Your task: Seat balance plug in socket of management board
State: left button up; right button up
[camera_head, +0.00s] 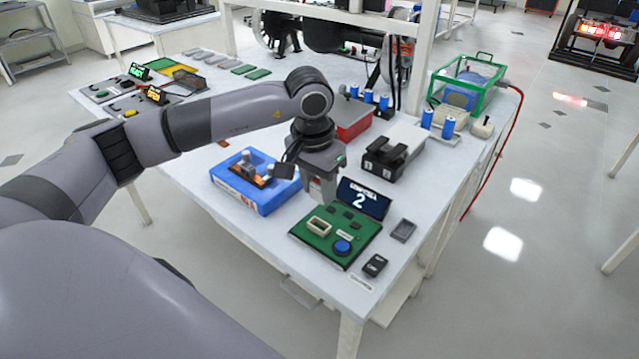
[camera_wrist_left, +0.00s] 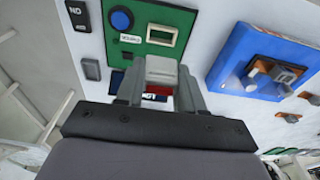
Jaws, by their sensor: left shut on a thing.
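The management board (camera_head: 318,248) is green and lies on the table. Its cream-rimmed socket (camera_head: 319,226) is uncovered and shows again in the left wrist view (camera_wrist_left: 162,36). My left gripper (camera_head: 321,190) is above the table, just behind the board in the head view, between it and the blue box. It is shut on a pale grey block, which I take to be the balance plug (camera_wrist_left: 160,68). A little red shows below the block between the fingers. The plug is apart from the socket; the gripper mostly hides it in the head view. My right gripper is not in view.
A blue box (camera_head: 277,205) with metal parts stands left of the board. A blue button (camera_head: 342,246) is beside the socket. A black fixture (camera_head: 385,165) and red bin (camera_head: 352,127) stand behind.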

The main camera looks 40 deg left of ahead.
aim_at(318, 201)
pick_arm(q)
jog(key=shift+f+b, duration=2.5)
jog(key=shift+f, duration=0.4)
jog(key=shift+b, duration=0.5)
jog(key=shift+f+b, duration=0.8)
jog(key=shift+f, duration=0.15)
jog(key=shift+r, duration=0.1)
jog(key=shift+r+p, duration=0.3)
jog(key=shift+r, duration=0.2)
jog(key=shift+b, duration=0.4)
dwell(1.3)
jog(key=shift+f+b, duration=0.5)
jog(key=shift+f, duration=0.05)
